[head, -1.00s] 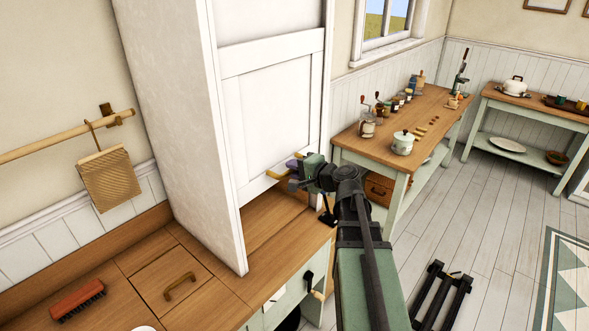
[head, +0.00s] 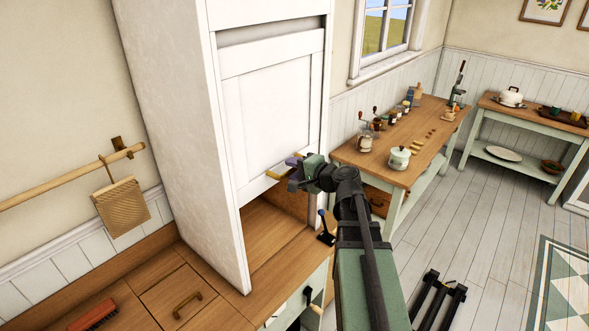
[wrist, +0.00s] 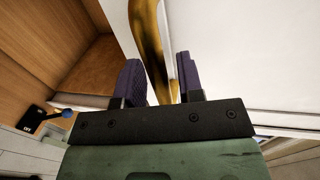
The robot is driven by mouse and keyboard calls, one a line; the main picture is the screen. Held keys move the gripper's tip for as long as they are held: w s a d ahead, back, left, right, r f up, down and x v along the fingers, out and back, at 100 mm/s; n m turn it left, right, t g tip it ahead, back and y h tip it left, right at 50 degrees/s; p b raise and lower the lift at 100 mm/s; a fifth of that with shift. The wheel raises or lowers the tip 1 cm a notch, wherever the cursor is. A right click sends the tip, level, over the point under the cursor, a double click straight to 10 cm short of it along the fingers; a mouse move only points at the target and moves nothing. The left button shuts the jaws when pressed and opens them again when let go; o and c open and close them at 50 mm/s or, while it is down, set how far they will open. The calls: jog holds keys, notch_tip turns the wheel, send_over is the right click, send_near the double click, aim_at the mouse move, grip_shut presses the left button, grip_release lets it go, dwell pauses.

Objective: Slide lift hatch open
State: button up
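The lift hatch (head: 268,105) is a white panelled board in a tall white cabinet; it is partly raised, with a gap below it above the wooden counter. A brass handle (head: 272,175) is on its lower part; it shows close up in the wrist view (wrist: 151,40). My gripper (head: 295,168) is at this handle. In the wrist view, its purple fingers (wrist: 160,78) stand apart on either side of the brass bar. The bar lies nearer the left finger, with white showing between it and the right finger. Whether the left finger touches it is unclear.
A blue-knobbed lever (head: 323,228) stands on the counter (head: 262,245) just right of the opening. A wooden rail (head: 70,180) with a hanging cloth (head: 121,207) is on the left wall. A side table (head: 425,130) with jars stands at right.

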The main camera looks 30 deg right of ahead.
jog(key=shift+o, duration=0.3)
jog(key=p+v, duration=0.2)
jog(key=v, duration=0.8)
jog(key=shift+s+d, duration=0.2)
jog(key=shift+s, duration=0.15)
jog(key=shift+r, duration=0.1)
jog(key=s+a+f+n+g+h+b, duration=0.1)
jog(key=s+a+f+n+g+b, duration=0.2)
jog(key=f, duration=0.5)
jog(key=s+a+f+n+g+h+b, duration=0.1)
jog(key=a+f+n+g+b, duration=0.3)
jog(key=f, duration=0.3)
jog(key=s+a+f+n+g+h+b, duration=0.1)
jog(key=s+a+f+n+g+b, duration=0.15)
jog(key=a+f+g, duration=0.4)
jog(key=a+f+n+h+b, duration=0.2)
jog(key=a+f+n+b, duration=0.2)
jog(key=a+f+b, duration=0.2)
notch_tip(320, 180, down, 2)
jog(key=shift+s+a+f+g+h, duration=0.15)
jog(key=shift+s+a+g+h, duration=0.3)
jog(key=shift+a, duration=0.75)
